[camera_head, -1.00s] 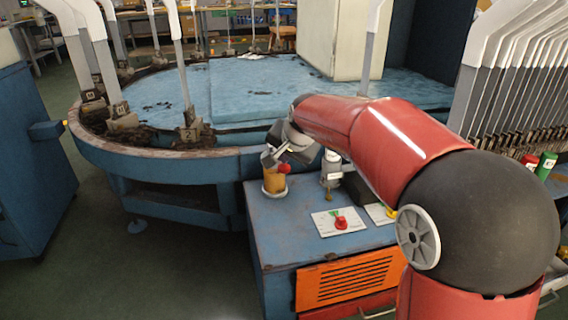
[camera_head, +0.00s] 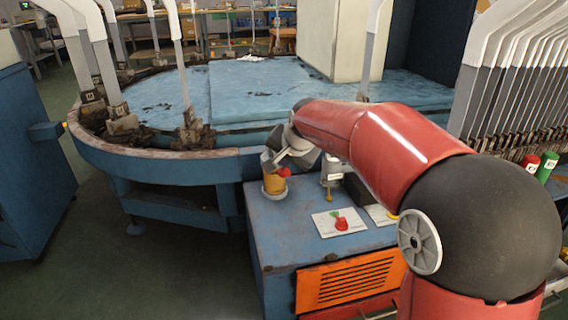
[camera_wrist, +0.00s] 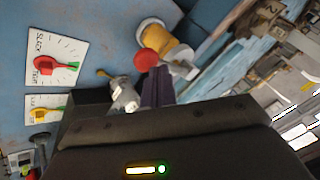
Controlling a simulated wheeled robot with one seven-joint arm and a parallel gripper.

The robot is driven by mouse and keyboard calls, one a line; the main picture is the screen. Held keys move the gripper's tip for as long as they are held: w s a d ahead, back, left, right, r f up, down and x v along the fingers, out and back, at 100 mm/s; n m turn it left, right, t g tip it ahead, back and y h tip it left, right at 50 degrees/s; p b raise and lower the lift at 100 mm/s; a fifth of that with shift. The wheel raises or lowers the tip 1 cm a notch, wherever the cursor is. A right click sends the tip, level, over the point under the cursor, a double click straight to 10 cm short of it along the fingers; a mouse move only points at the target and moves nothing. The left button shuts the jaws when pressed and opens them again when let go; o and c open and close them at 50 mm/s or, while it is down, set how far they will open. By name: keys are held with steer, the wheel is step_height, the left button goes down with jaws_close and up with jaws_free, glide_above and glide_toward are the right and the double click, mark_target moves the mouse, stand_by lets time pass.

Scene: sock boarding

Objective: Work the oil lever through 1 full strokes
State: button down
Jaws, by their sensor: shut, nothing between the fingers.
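The oil lever's red ball knob (camera_head: 284,173) shows in the head view beside an amber oil cup (camera_head: 273,185) on the blue cabinet's top. In the wrist view the red knob (camera_wrist: 146,60) stands in front of the amber cup (camera_wrist: 168,44), near the fingertips. I cannot tell whether the fingers touch the knob. The lever's rod is mostly hidden.
A red dial (camera_head: 341,223) on a white plate sits on the cabinet top (camera_head: 292,228), with a yellow dial (camera_wrist: 40,113) beside it. A metal fitting (camera_head: 331,172) stands right of the cup. The round blue table with upright boards (camera_head: 190,125) lies behind.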

steer(key=shift+s+f+b, duration=0.15)
steer(key=shift+f+b, duration=0.75)
steer(key=shift+f, duration=0.3)
stand_by(0.8)
steer(key=shift+r, duration=0.15)
stand_by(0.4)
steer(key=shift+w+a+r+p, duration=0.1)
steer(key=shift+w+r+p, duration=0.1)
steer(key=shift+r+p, duration=1.05)
steer(key=shift+w+r+p, duration=0.15)
steer(key=shift+r+p, duration=0.9)
steer(key=shift+r, duration=0.3)
steer(key=r+p, duration=0.4)
steer(key=r, duration=0.1)
steer(key=shift+w, duration=0.3)
